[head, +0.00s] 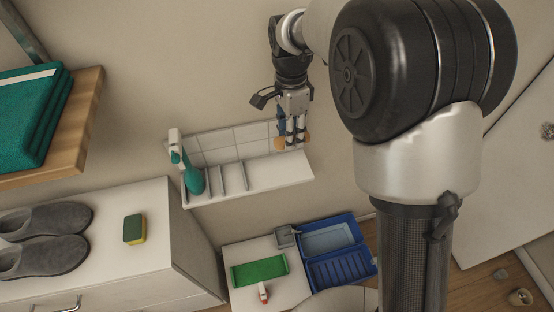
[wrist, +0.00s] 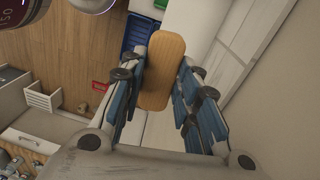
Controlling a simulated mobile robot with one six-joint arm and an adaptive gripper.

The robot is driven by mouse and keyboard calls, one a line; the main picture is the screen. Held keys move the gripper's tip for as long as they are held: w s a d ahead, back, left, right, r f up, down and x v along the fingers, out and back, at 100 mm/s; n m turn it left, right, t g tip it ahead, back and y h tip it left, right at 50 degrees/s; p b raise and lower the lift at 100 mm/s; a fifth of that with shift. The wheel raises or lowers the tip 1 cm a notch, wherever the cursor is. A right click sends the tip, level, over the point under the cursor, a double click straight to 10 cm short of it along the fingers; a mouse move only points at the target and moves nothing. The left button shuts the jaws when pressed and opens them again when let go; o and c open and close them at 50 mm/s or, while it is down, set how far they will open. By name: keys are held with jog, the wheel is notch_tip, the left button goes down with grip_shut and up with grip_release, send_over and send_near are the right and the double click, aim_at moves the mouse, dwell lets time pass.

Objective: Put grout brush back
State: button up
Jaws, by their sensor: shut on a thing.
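The grout brush shows as a rounded, light-wood block (wrist: 163,72) between my fingers in the wrist view. In the head view, its tan ends (head: 280,143) stick out on both sides of my gripper (head: 292,136). My gripper is shut on the brush, with blue pads along its fingers. It holds the brush at the right end of a white wall shelf (head: 262,176) with upright dividers and a tiled back. Whether the brush touches the shelf is unclear. Its bristles are hidden.
A teal and white spray bottle (head: 192,178) stands at the shelf's left end. Below are a blue open box (head: 340,270), a green tray (head: 259,271) and a white cabinet (head: 160,220) with grey slippers (head: 50,240) and a sponge (head: 134,229). The shelf's right part looks empty.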

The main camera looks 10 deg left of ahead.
jog(key=w+a+r+m, duration=0.1)
jog(key=w+a+r, duration=0.1)
jog(key=a+r, duration=0.2)
jog(key=shift+t, duration=0.4)
notch_tip(320, 180, down, 19)
jog(key=b, duration=0.3)
jog(key=shift+s+f, duration=0.15)
jog(key=shift+f, duration=0.05)
jog(key=shift+r, duration=0.1)
jog(key=o, duration=1)
jog(key=shift+c, duration=0.2)
notch_tip(320, 180, up, 12)
jog(key=p, duration=0.2)
